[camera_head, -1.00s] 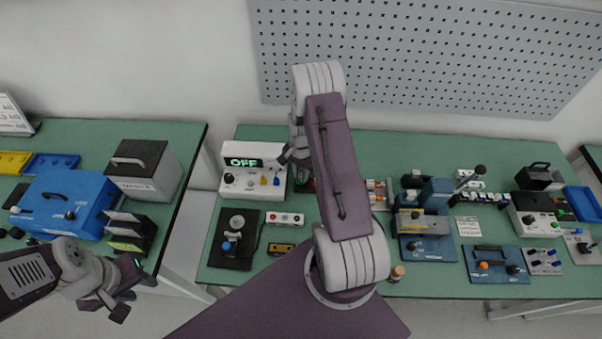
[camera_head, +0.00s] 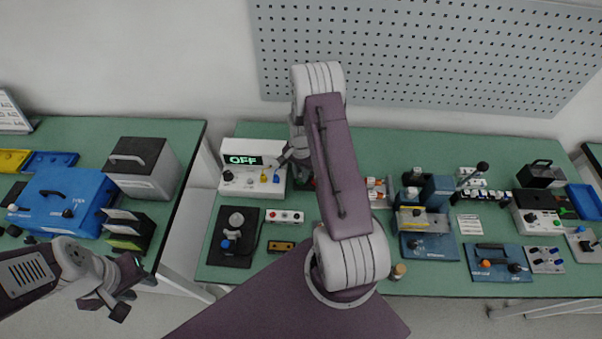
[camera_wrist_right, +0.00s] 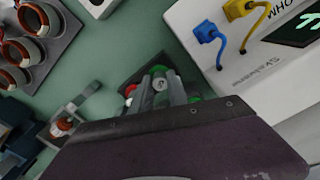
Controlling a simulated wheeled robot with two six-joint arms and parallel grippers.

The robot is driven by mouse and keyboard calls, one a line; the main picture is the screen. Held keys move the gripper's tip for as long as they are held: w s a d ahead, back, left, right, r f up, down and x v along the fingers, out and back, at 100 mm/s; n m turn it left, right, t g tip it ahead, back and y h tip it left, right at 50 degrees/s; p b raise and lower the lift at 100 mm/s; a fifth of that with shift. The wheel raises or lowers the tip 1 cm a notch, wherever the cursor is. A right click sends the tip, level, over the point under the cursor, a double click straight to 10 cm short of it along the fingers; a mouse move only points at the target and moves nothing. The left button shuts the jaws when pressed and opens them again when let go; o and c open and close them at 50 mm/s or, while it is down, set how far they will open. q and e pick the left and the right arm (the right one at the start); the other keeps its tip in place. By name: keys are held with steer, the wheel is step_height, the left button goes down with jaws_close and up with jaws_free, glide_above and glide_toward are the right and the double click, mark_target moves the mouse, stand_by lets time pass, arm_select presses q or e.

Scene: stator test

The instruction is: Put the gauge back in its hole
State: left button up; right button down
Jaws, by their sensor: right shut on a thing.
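My right gripper (camera_head: 276,163) is in front of the right end of the white meter box (camera_head: 238,183) in the head view. In the right wrist view the right gripper (camera_wrist_right: 163,92) is shut on a small grey round-ended piece, seemingly the gauge (camera_wrist_right: 160,83). Green and red round ends show close around it, over a dark block (camera_wrist_right: 140,63). The hole cannot be made out, and my wrist hides much of this area. I cannot tell whether the gauge touches the block. My left gripper (camera_head: 118,288) looks open and empty, low at the left.
Blue and yellow plugs (camera_wrist_right: 207,32) with cables stick out of the meter box close to the right gripper. Several copper-ringed cylinders (camera_wrist_right: 25,50) stand at the left of the wrist view. Blue fixtures (camera_head: 425,247) stand right of my arm. A gap separates the two green benches.

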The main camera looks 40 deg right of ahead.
steer(key=c, duration=1.2)
jaws_free()
steer(key=shift+f, duration=0.1)
step_height(320, 180, up, 9)
steer(key=shift+r+b, duration=0.1)
steer(key=shift+b, duration=0.6)
